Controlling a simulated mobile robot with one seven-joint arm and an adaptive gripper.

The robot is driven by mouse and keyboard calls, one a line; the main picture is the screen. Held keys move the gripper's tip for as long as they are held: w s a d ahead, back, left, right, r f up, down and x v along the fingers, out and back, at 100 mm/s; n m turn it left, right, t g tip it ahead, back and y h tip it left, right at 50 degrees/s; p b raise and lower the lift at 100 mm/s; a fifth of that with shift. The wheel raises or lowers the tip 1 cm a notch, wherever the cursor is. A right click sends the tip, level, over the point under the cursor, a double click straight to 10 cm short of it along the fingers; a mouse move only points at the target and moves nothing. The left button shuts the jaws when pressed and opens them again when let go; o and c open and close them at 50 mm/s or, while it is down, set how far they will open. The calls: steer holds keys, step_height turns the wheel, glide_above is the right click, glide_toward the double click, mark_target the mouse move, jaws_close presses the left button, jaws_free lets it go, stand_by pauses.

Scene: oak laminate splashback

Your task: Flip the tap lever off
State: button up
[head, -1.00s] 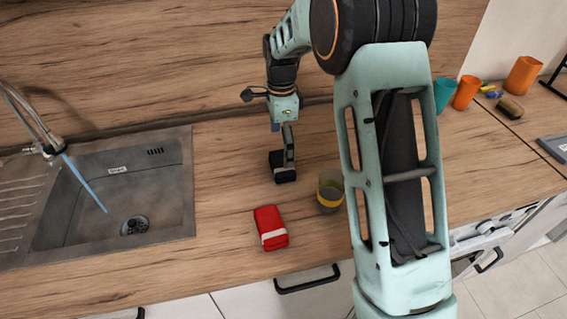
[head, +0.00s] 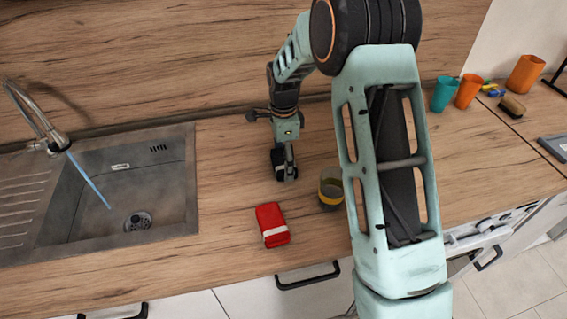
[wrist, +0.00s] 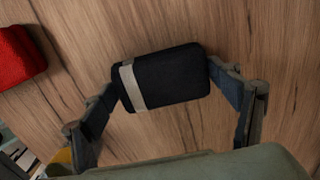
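The chrome tap (head: 57,141) stands at the back left of the sink, with a tall curved neck. A blue stream of water (head: 90,182) runs from it into the sink. Its lever is too small to make out clearly. My gripper (head: 285,167) is far right of the tap, low over the counter. Its fingers are spread around a dark box with a pale band (wrist: 165,78), one at each end. I cannot tell whether they press on it. The wrist view shows no tap.
The grey sink (head: 190,190) is at the left. A red box with a white band (head: 271,224) and a grey-yellow cup (head: 331,190) are near my gripper. A teal cup (head: 443,95) and orange cups (head: 468,91) stand at the right. Counter between sink and gripper is clear.

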steer(key=c, duration=0.7)
steer(key=shift+r, duration=0.15)
steer(key=shift+r, duration=0.55)
steer(key=s+a+r+b, duration=0.1)
steer(key=s+a+r, duration=0.1)
steer(key=s+r, duration=0.2)
steer(key=s+a+r+b, duration=0.1)
steer(key=s+a+r, duration=0.1)
steer(key=s+r, duration=0.1)
steer(key=s+a+r+b, duration=0.1)
steer(key=s+a+r, duration=0.1)
steer(key=s+r, duration=0.2)
steer(key=shift+s+a+r, duration=0.35)
steer(key=shift+s+a, duration=0.05)
steer(key=shift+s, duration=0.25)
steer(key=shift+s, duration=0.1)
